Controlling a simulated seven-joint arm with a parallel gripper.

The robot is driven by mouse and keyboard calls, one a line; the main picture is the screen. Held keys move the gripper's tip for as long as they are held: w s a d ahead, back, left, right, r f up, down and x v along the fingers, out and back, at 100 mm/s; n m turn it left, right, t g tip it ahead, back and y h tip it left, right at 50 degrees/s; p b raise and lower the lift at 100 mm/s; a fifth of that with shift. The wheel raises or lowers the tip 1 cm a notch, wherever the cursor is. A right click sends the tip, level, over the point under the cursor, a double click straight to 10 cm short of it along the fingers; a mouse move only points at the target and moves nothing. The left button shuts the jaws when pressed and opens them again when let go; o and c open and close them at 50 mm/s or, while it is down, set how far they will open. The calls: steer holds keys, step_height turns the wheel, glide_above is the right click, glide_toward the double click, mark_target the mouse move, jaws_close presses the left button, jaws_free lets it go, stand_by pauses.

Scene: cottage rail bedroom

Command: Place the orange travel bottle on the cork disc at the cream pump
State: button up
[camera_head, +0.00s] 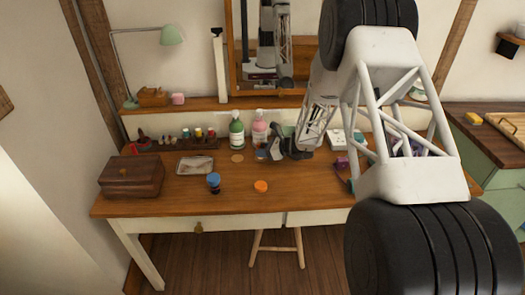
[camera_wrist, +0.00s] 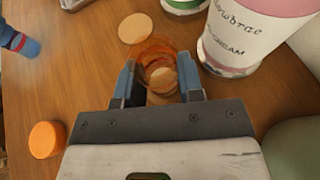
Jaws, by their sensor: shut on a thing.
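My gripper (camera_wrist: 158,82) is shut on a see-through orange travel bottle (camera_wrist: 155,55), with one finger on each side of it. The pale round cork disc (camera_wrist: 136,27) lies flat on the desk just beyond the bottle in the wrist view, and the bottle's far rim comes close to its near edge. I cannot tell whether the bottle touches the desk. The pink and white cream pump (camera_wrist: 235,35) stands to the right of the bottle. In the head view the disc (camera_head: 237,158) lies in front of the green bottle (camera_head: 237,132) and the pump (camera_head: 259,130); my gripper hides most of the held bottle.
A low orange cylinder (camera_wrist: 47,139) stands apart at the wrist view's left. A blue-topped item (camera_head: 214,181) stands left of it in the head view. A tray (camera_head: 195,165) and a brown box (camera_head: 132,176) are further left.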

steer(key=shift+f, duration=0.15)
steer(key=o, duration=0.9)
steer(key=shift+r, duration=0.2)
steer(key=shift+s+d+r, duration=0.2)
steer(key=shift+d, duration=0.3)
steer(key=v, duration=1.1)
steer(key=shift+f, duration=0.1)
steer(key=shift+a, duration=0.1)
